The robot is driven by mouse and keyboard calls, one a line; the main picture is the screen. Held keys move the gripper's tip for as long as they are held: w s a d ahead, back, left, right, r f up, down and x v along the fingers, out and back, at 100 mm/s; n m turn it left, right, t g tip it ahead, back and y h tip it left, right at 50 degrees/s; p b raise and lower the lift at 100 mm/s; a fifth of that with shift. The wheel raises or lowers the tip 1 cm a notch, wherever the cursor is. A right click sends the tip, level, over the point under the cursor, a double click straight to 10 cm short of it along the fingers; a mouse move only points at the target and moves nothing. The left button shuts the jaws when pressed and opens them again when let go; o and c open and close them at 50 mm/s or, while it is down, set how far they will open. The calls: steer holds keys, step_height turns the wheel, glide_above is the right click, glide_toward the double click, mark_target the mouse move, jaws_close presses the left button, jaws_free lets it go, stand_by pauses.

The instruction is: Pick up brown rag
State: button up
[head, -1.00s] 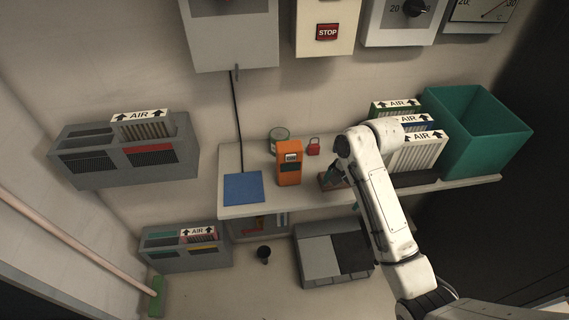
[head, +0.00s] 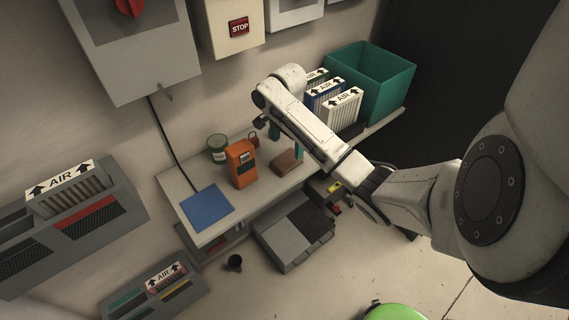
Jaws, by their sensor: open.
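The brown rag (head: 286,161) looks like a small folded block and lies on the grey shelf (head: 262,190), right of the orange handheld device. My gripper (head: 287,141) hangs from the arm just behind and above the rag in the picture. Its teal fingertips are spread apart with nothing seen between them. The arm covers part of the gripper, and I cannot tell how high the fingers are above the shelf.
An orange device (head: 241,164), a blue mat (head: 207,209), a green-grey tin (head: 217,148) and a red padlock (head: 253,138) are on the shelf. White AIR filters (head: 342,108) and a teal bin (head: 372,83) stand right. A grey box (head: 292,232) sits below.

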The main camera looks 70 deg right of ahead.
mark_target(288, 158)
steer(key=shift+s+f+p, duration=0.2)
steer(key=shift+f+p, duration=0.1)
steer(key=shift+f, duration=2.45)
steer(key=c, duration=1.1)
steer(key=shift+r, duration=0.1)
steer(key=shift+w+r, duration=0.1)
steer(key=shift+r, duration=0.4)
steer(key=shift+s+a+r+p, duration=0.2)
steer(key=shift+s+r+p, duration=1.1)
steer(key=shift+s+r, duration=0.85)
steer(key=shift+s+a+r+p, duration=0.2)
steer(key=shift+s+r+p, duration=1.35)
steer(key=shift+s, duration=1)
steer(key=shift+s+a+r+p, duration=0.2)
steer(key=shift+s+r+p, duration=0.85)
steer(key=shift+s+r, duration=1.25)
